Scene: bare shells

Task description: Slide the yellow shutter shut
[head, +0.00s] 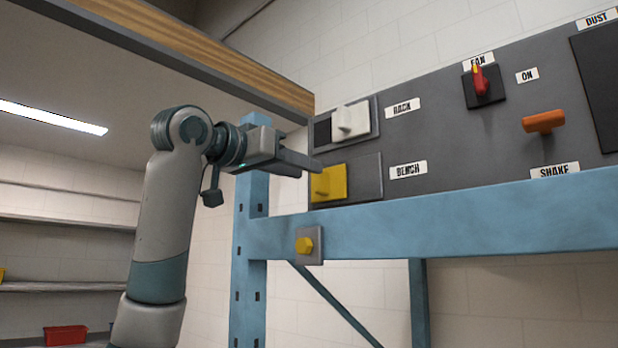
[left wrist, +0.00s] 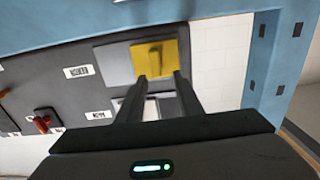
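The yellow shutter (head: 329,187) with its raised handle sits at the left end of a grey plate (head: 368,178) on the dark panel, beside the BENCH label. In the left wrist view the yellow shutter (left wrist: 167,52) lies just beyond my fingertips. My left gripper (head: 314,165) is in front of the panel's left edge, by the upper part of the shutter. In the left wrist view my left gripper (left wrist: 162,77) has its two fingers apart with nothing held between them. Whether a finger touches the handle, I cannot tell. My right gripper is not in view.
A white shutter (head: 351,120) labelled RACK is just above. A red FAN switch (head: 480,82) and an orange SHAKE handle (head: 543,121) are farther right. A blue beam (head: 430,222) runs below the panel, with a small yellow knob (head: 304,245) on its post.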

